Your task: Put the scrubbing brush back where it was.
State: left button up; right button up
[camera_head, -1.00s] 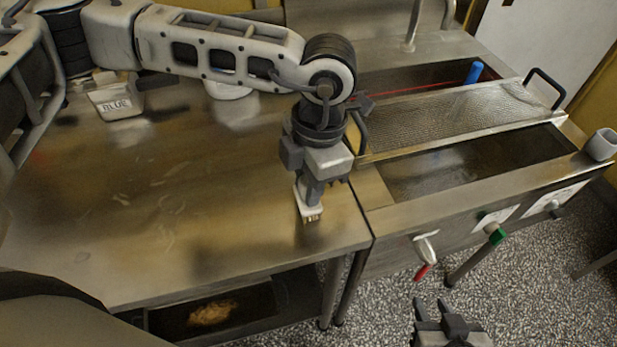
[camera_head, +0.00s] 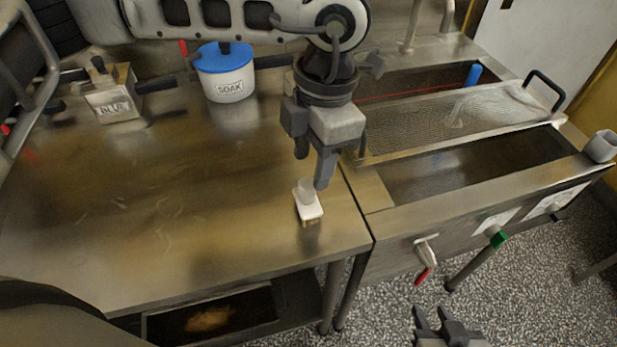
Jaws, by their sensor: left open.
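The scrubbing brush (camera_head: 309,208) is a small white block with an upright grip and tan bristles below. It rests on the steel table near the right front corner. My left gripper (camera_head: 313,170) is open just above and behind the brush, its fingers apart. The brush is not held; whether a fingertip still touches its grip I cannot tell. My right gripper (camera_head: 436,314) is low at the bottom of the view, in front of the sink unit, with its fingers apart and nothing between them.
The steel table (camera_head: 150,230) is mostly clear. A "BLUE" metal box (camera_head: 115,103) and a blue-lidded "SOAK" tub (camera_head: 228,82) stand at its back. Right of it is a sink unit with a mesh tray (camera_head: 450,120), a blue cylinder (camera_head: 473,75) and a grey cup (camera_head: 602,146).

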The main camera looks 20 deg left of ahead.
pick_arm(q)
notch_tip(320, 180, up, 6)
jog(key=shift+w+d, duration=0.25)
jog(key=shift+d, duration=0.05)
dwell(0.3)
